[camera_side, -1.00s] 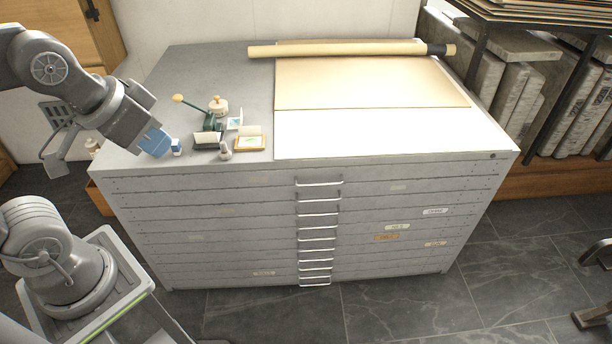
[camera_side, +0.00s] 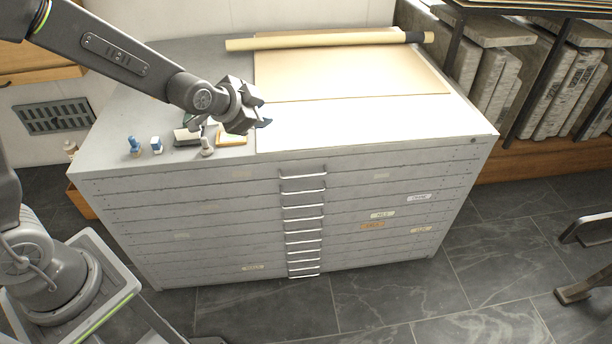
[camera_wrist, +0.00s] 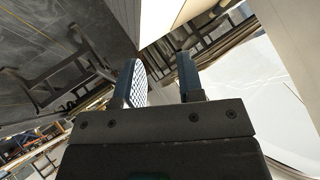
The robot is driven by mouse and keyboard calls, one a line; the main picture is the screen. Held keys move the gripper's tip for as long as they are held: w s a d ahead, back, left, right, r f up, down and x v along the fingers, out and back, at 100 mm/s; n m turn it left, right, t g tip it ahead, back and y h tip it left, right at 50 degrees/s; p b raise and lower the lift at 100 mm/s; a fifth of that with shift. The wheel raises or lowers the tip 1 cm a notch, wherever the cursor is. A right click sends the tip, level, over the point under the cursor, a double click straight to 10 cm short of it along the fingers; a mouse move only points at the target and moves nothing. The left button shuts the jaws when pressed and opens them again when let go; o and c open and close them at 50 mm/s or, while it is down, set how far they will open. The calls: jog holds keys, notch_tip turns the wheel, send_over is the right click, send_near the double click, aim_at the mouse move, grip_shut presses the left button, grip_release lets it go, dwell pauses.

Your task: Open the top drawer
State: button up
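The grey flat-file cabinet (camera_side: 210,215) stands in the middle of the side view with a stack of shallow drawers, all shut. The top drawer (camera_side: 220,176) has a thin metal bar handle (camera_side: 303,176) at its middle. My gripper (camera_side: 265,114) is above the cabinet top, up and to the left of that handle and apart from it. In the wrist view my gripper (camera_wrist: 160,80) has its two blue fingers spread with nothing held between them. The handle cannot be made out in the wrist view.
Blue-topped stamps (camera_side: 134,147), an ink pad (camera_side: 187,137) and other small items sit on the cabinet's left top, below my arm. Brown paper (camera_side: 350,75) and a cardboard tube (camera_side: 320,41) lie on top. A stone rack (camera_side: 490,75) stands right.

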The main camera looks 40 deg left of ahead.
jog(key=w+f+m+t, duration=0.25)
jog(key=w+f, duration=0.35)
jog(key=f, duration=0.4)
jog(key=m+t, duration=0.4)
jog(key=m, duration=0.3)
send_near(306, 176)
jog(key=shift+g, duration=0.25)
jog(key=w, duration=0.6)
jog(key=w+f, duration=0.1)
jog(key=w, duration=0.3)
jog(key=shift+w+f, duration=0.1)
jog(key=shift+w, duration=0.05)
jog(key=shift+c, duration=0.5)
grip_shut()
